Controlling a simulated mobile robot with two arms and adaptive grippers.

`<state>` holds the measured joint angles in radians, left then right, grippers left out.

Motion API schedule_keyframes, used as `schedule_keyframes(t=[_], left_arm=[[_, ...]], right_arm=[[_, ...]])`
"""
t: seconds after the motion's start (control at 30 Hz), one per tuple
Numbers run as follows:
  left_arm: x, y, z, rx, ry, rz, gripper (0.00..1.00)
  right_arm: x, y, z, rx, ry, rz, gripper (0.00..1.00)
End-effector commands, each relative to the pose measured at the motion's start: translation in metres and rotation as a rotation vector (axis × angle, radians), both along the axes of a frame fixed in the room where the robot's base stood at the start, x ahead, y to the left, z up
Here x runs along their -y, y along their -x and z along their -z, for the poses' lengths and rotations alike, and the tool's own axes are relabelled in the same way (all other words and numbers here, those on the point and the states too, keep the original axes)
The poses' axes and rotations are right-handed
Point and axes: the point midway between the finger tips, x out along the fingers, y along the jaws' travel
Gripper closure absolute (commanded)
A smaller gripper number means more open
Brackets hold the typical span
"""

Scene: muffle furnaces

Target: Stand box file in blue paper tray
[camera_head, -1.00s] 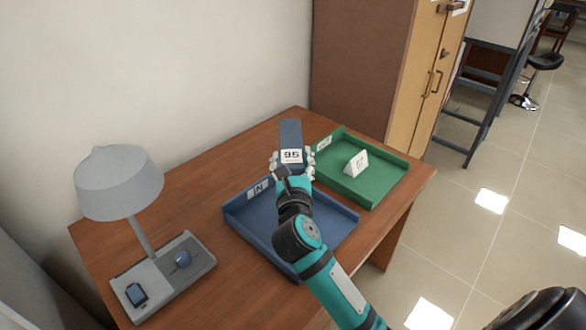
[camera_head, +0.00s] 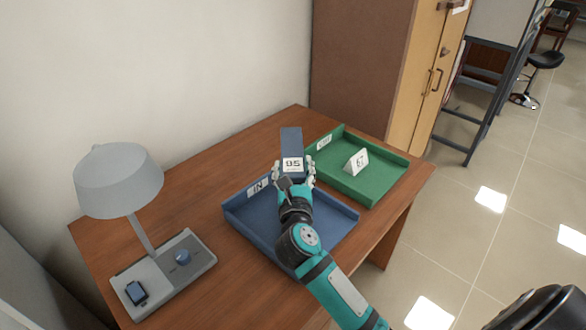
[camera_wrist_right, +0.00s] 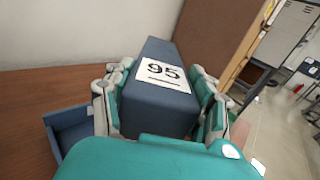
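The box file (camera_head: 291,142) is dark blue with a white label reading 95. My right gripper (camera_head: 293,168) is shut on it, with a finger on each side. In the right wrist view the box file (camera_wrist_right: 160,105) sits between both fingers of the gripper (camera_wrist_right: 160,112). The blue paper tray (camera_head: 336,232) lies on the desk below my right arm, which covers part of it. The box file is over the tray's far edge; its lower end is hidden, so I cannot tell if it touches anything. My left gripper is not in view.
A grey lamp (camera_head: 118,182) on a base stands at the left of the wooden desk (camera_head: 205,190). A brown cabinet (camera_head: 358,65) stands behind.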

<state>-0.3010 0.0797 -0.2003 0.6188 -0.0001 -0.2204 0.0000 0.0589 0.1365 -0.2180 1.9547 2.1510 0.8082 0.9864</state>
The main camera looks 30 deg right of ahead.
Motion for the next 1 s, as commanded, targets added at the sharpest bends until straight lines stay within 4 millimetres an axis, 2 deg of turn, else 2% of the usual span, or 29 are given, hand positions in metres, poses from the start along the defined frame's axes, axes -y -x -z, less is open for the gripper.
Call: schedule_keyframes(t=[0.03, 0.17, 0.53, 0.67, 1.0], left_arm=[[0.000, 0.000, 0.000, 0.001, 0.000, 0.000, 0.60], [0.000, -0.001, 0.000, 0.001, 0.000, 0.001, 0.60], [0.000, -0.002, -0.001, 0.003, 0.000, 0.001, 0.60], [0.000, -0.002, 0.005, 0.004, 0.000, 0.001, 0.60], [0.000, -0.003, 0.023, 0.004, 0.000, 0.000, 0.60]], right_arm=[[0.000, 0.000, 0.001, -0.002, -0.001, 0.000, 0.38], [0.000, 0.000, 0.001, -0.002, -0.001, 0.000, 0.21], [-0.002, 0.004, -0.001, -0.001, -0.002, -0.001, 0.21], [-0.011, 0.022, 0.001, -0.003, -0.003, 0.000, 0.21], [-0.041, 0.086, 0.001, -0.001, -0.004, 0.000, 0.21]])
